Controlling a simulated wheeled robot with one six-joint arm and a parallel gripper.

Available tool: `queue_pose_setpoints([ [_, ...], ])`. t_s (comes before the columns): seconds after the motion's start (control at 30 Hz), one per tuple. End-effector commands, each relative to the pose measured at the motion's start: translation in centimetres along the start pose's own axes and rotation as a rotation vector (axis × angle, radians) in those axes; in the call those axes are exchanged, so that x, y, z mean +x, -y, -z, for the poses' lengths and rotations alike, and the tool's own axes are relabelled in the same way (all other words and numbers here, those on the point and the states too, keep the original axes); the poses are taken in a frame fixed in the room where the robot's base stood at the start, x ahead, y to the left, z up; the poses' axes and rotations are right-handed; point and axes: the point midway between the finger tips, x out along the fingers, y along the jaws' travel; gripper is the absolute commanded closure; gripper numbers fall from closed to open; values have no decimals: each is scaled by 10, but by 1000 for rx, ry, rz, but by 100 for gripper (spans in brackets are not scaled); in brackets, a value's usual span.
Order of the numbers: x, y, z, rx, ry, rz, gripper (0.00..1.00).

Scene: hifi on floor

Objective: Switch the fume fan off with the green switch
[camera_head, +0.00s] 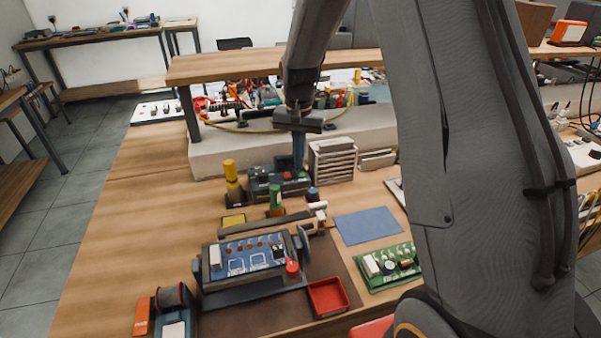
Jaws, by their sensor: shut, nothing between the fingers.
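A dark switch box (262,187) with small coloured parts on top sits at the back of the bench, in front of the grey ledge. A red part (287,175) shows on its top; I cannot make out the green switch clearly. My gripper (299,168) points down over the right end of this box with its fingers shut and empty. It hides part of the box top, and I cannot tell whether it touches. A pale slatted unit (333,160) stands just right of the gripper; I cannot tell if it is the fume fan.
A yellow-topped bottle (231,178) and a green bottle (275,201) stand close to the box. A board in a holder (247,256), a red tray (328,296), a blue mat (367,225) and a green circuit board (388,266) lie nearer. The bench's left side is clear.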

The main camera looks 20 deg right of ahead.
Motion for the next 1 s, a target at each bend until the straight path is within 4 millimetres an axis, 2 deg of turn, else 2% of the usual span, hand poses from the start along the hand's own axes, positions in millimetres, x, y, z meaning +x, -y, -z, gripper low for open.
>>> queue_pose_setpoints([
  [1.0, 13, 0, 0, 0, 0, 0, 100],
])
